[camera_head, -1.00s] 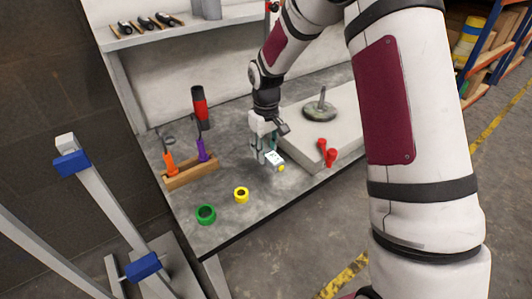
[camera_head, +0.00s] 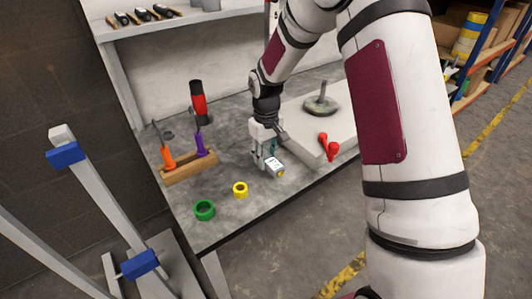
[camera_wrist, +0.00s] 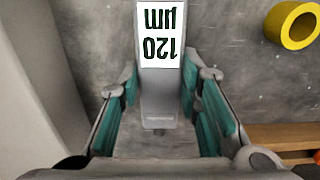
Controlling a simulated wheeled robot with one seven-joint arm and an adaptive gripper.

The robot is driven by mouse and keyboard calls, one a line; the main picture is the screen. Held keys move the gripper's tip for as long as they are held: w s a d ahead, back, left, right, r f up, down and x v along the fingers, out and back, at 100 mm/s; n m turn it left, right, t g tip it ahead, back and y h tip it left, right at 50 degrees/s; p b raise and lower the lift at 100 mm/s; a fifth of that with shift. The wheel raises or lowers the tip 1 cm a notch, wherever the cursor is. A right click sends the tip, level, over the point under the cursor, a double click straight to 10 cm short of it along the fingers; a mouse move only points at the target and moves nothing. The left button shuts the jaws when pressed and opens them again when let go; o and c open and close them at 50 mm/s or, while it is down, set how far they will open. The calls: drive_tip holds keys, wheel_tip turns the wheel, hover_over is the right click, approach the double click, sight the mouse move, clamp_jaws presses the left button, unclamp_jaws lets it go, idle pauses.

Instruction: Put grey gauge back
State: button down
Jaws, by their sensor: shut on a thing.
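The grey gauge (camera_wrist: 160,88) is a slim grey body with a white label reading "120 µm", upside down in the wrist view. In the head view my gripper (camera_head: 266,157) points down, low over the bench top. I cannot tell whether the gauge touches the bench.
A yellow ring (camera_head: 240,189) and a green ring (camera_head: 204,210) lie on the bench (camera_head: 228,217) near its front. A wooden rack (camera_head: 190,168) holds orange and purple tools. A grey slab (camera_head: 300,129) with red clamps (camera_head: 329,146) stands right. Several black tools lie on the shelf above (camera_head: 150,29).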

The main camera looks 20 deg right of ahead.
drive_tip(key=shift+f, duration=0.35)
drive_tip(key=c, duration=1.1)
unclamp_jaws()
